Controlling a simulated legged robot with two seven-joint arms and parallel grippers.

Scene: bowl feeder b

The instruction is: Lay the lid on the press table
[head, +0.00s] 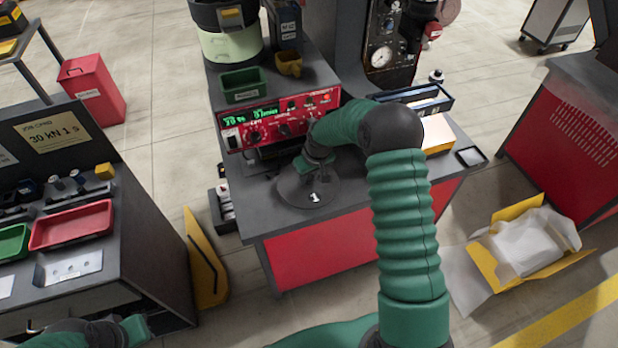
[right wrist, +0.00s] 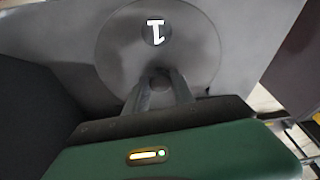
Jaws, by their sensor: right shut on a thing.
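The lid (head: 295,197) is a round dark-grey disc with a white "1" on it. It also fills the upper middle of the right wrist view (right wrist: 117,55). My right gripper (head: 312,170) is shut on the small knob at the lid's centre, and its two fingers (right wrist: 160,84) show on either side of it. The lid is level, over the front left of the grey press table top (head: 368,203). I cannot tell whether it touches the surface. My left gripper (head: 135,329) shows only partly at the bottom left, its fingers hidden.
A red control panel (head: 280,122) with green digits stands behind the lid. A green bin (head: 243,86) and a feeder bowl (head: 230,42) are farther back. A black tray and yellow box (head: 437,132) lie right. The table's front right is clear.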

